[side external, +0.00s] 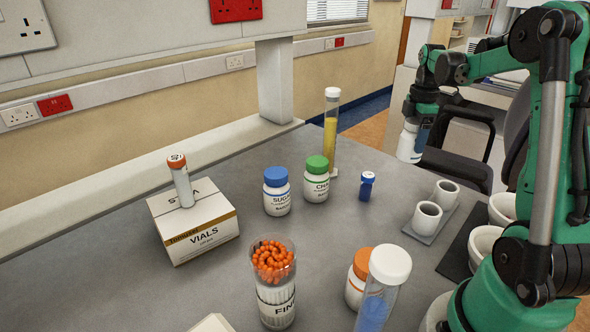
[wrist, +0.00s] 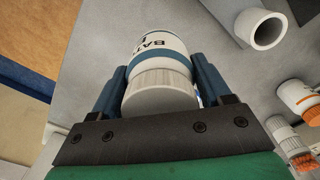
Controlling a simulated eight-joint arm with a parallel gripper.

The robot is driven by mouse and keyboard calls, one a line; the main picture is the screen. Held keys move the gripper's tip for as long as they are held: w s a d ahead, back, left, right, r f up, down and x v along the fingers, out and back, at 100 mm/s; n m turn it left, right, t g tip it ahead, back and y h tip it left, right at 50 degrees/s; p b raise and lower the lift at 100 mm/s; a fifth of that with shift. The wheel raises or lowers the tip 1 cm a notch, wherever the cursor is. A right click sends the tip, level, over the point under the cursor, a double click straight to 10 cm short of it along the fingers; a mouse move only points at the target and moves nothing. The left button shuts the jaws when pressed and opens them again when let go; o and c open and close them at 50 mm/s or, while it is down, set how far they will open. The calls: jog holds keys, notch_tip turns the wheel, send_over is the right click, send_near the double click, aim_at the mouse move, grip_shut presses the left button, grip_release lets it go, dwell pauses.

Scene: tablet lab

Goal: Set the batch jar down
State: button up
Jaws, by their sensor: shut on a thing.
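The batch jar is a white jar with a ribbed white cap, a blue band and black lettering. It fills the middle of the wrist view (wrist: 162,50) and hangs at the upper right of the side external view (side external: 408,144). My gripper (wrist: 160,84) is shut on it, with one blue finger on each side of the cap end. In the side external view my gripper (side external: 419,128) holds the jar in the air near the far right edge of the grey bench (side external: 330,225). Much of the label is cut off or turned away.
White cups (side external: 427,217) stand on a grey tray, with white bowls (side external: 484,243) nearer my arm. A small blue vial (side external: 367,186), a green-capped jar (side external: 316,180), a blue-capped jar (side external: 277,192) and a tall yellow-filled tube (side external: 330,145) stand mid-bench. Bare bench lies between them and the tray.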

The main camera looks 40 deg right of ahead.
notch_tip(320, 180, down, 8)
jog(key=shift+r, duration=0.1)
dwell(0.4)
jog(key=shift+f, duration=0.25)
jog(key=o, duration=1.3)
jog(key=shift+w+a+r, duration=0.1)
jog(key=shift+r, duration=1.35)
jog(key=shift+w+a+r, duration=0.1)
jog(key=shift+r, duration=1.35)
jog(key=w+a+r+m+t, duration=0.1)
jog(key=a+r+m+t, duration=0.1)
jog(key=a, duration=0.6)
jog(key=w+a+r+m+t+h, duration=0.1)
jog(key=w+a+r+m, duration=0.1)
jog(key=a, duration=0.6)
jog(key=shift+a+r+m+t, duration=0.4)
jog(key=shift+r+m, duration=0.2)
jog(key=shift+r, duration=0.2)
jog(key=s+a+m+t, duration=0.1)
jog(key=a, duration=0.2)
jog(key=s+a+m+t, duration=0.1)
jog(key=a+m, duration=0.1)
jog(key=a, duration=0.2)
jog(key=s+a+m+t+y, duration=0.1)
jog(key=a, duration=0.2)
jog(key=shift+a+f+m, duration=0.3)
jog(key=shift+a+f, duration=0.05)
jog(key=shift+a, duration=0.05)
jog(key=shift+c, duration=0.2)
